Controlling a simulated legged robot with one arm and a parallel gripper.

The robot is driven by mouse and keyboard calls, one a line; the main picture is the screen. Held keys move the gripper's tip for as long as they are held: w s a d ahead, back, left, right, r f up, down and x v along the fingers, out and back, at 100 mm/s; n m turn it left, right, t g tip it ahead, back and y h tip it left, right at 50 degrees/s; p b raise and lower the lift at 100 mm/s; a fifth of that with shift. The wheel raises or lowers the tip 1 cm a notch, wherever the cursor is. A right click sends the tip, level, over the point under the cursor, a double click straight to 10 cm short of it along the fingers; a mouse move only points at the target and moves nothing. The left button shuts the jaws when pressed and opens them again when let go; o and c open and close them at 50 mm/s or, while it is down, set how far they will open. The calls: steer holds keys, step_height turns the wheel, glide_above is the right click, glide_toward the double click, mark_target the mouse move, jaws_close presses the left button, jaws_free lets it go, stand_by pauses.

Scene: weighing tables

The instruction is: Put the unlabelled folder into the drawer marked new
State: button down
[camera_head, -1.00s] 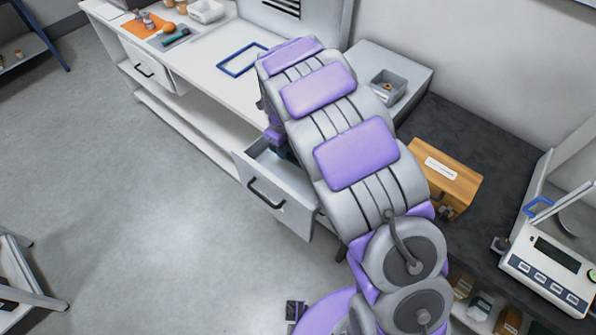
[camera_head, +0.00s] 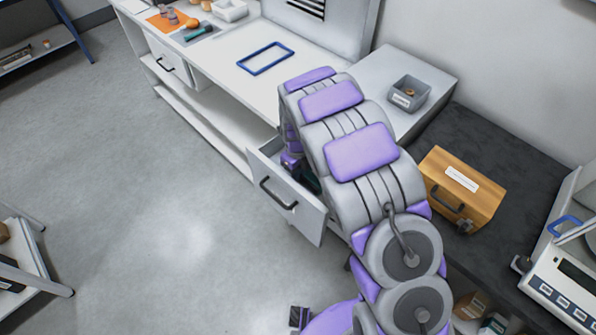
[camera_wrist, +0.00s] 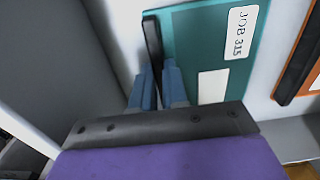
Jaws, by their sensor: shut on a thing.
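In the head view an open white drawer (camera_head: 306,219) with a dark handle juts from the white table. My gripper is over or inside it, mostly hidden behind my arm, and a dark green patch shows below it. In the wrist view my gripper (camera_wrist: 159,82) is shut on a thin dark strip (camera_wrist: 152,42). The strip runs along the left edge of a teal folder (camera_wrist: 210,45) labelled JOB 315; I cannot tell whether it is part of that folder. An orange folder (camera_wrist: 300,62) with a dark edge lies to the right. No drawer marking is readable.
A blue frame (camera_head: 265,58), a grey bin (camera_head: 408,93), a wooden box (camera_head: 463,189) and a scale (camera_head: 566,280) stand on the tables.

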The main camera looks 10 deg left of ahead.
steer(key=c, duration=1.1)
jaws_free()
steer(key=shift+c, duration=0.2)
steer(key=shift+r, duration=0.15)
step_height(320, 180, up, 12)
steer(key=p, duration=0.3)
steer(key=s+d+r+n, duration=0.5)
steer(key=s+d+r, duration=0.1)
steer(key=d+r, duration=0.25)
steer(key=s+d+r+n+g, duration=0.1)
steer(key=s+d+r+n, duration=0.4)
steer(key=s, duration=0.3)
steer(key=s+d+r+n, duration=0.2)
steer(key=s+d+n, duration=0.35)
steer(key=s, duration=0.35)
steer(key=s+d+n, duration=0.2)
steer(key=s+n, duration=0.8)
steer(key=s, duration=0.3)
steer(key=shift+s+r+g, duration=0.2)
steer(key=shift+s+g, duration=0.1)
steer(key=shift+g, duration=0.1)
